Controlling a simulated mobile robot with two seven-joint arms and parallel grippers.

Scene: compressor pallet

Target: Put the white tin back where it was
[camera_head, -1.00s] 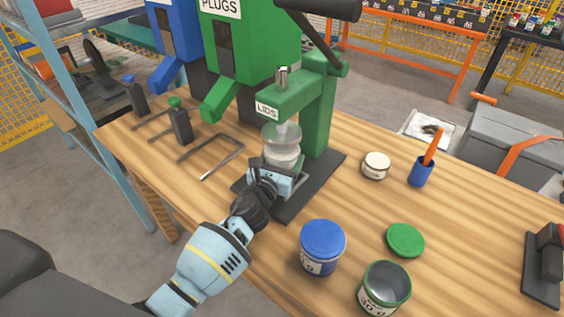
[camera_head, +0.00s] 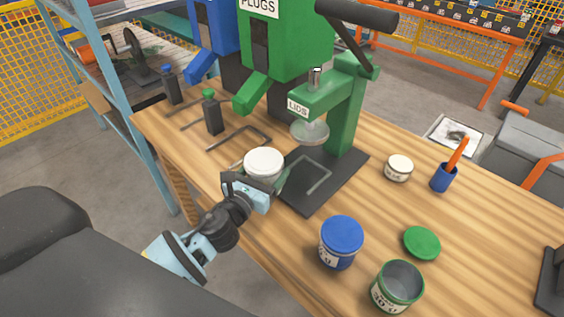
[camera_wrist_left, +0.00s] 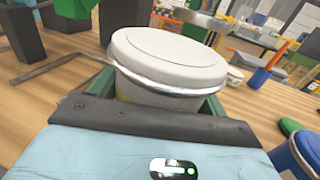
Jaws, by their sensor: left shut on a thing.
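The white tin (camera_head: 264,164), with a white lid on, is held by my left gripper (camera_head: 266,184) to the left of the lid press (camera_head: 328,103). In the left wrist view the white tin (camera_wrist_left: 168,62) stands upright between the green jaws, its lid seated with a metal rim below it. The press's dark base plate (camera_head: 335,187) is bare, with a metal guide on it. The press's round head (camera_head: 309,132) is above the plate with nothing under it. My right gripper is not in view.
On the wooden table (camera_head: 480,225), a blue-lidded tin (camera_head: 341,240), an open green-rimmed tin (camera_head: 397,286), a green lid (camera_head: 421,243), a small white-topped jar (camera_head: 398,167) and a blue cup (camera_head: 443,178) stand to the right. A bent metal guide (camera_head: 238,136) lies behind my gripper.

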